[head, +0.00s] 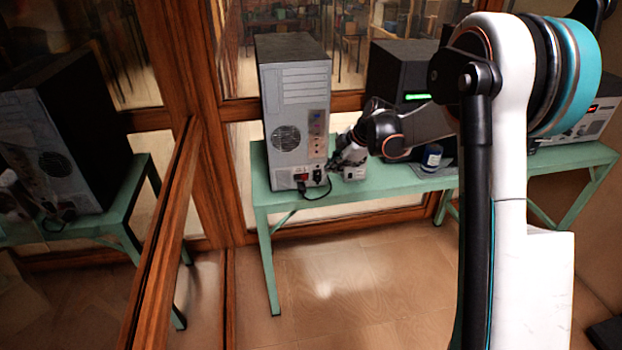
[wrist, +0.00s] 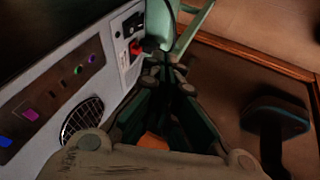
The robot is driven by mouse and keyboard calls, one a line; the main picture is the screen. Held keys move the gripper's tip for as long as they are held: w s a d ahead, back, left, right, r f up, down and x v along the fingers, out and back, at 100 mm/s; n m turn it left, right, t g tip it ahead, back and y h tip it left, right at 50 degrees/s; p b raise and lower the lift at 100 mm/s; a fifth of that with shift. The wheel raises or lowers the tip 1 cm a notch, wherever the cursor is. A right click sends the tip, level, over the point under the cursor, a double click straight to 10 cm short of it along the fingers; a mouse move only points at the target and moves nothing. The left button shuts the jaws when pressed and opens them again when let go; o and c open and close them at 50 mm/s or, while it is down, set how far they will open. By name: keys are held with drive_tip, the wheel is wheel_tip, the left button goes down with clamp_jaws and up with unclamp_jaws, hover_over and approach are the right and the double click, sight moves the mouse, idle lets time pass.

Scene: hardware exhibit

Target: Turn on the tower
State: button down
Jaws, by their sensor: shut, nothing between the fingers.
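The tower (head: 290,110) stands on the green bench with its grey back panel facing the head camera. A red switch (head: 300,177) sits low on that panel, beside a black plug with a cable (head: 318,190). In the wrist view the grey panel (wrist: 60,75) fills the left side, and the red switch (wrist: 135,47) shows just left of my fingertips. My gripper (head: 334,163) is at the lower right of the panel. In the wrist view my gripper (wrist: 166,66) is shut and empty, its tips close to the switch; I cannot tell whether they touch it.
The green bench (head: 400,181) also carries a black unit with a green light (head: 416,97), a small bottle (head: 432,157) and a light-coloured device (head: 585,125). A wood-framed glass panel (head: 165,235) stands at the left, reflecting the tower. The floor in front is clear.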

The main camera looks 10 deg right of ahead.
sight(318, 176)
drive_tip(key=b+x, duration=0.1)
drive_tip(key=x, duration=0.3)
drive_tip(key=w+b+x, duration=0.1)
drive_tip(key=b+x, duration=0.1)
drive_tip(key=x, duration=0.2)
drive_tip(key=w+b+x, duration=0.1)
drive_tip(key=b+x, duration=0.1)
drive_tip(key=x, duration=0.2)
drive_tip(key=shift+w+d+r, duration=0.15)
drive_tip(key=shift+d, duration=0.2)
drive_tip(key=shift+w, duration=0.3)
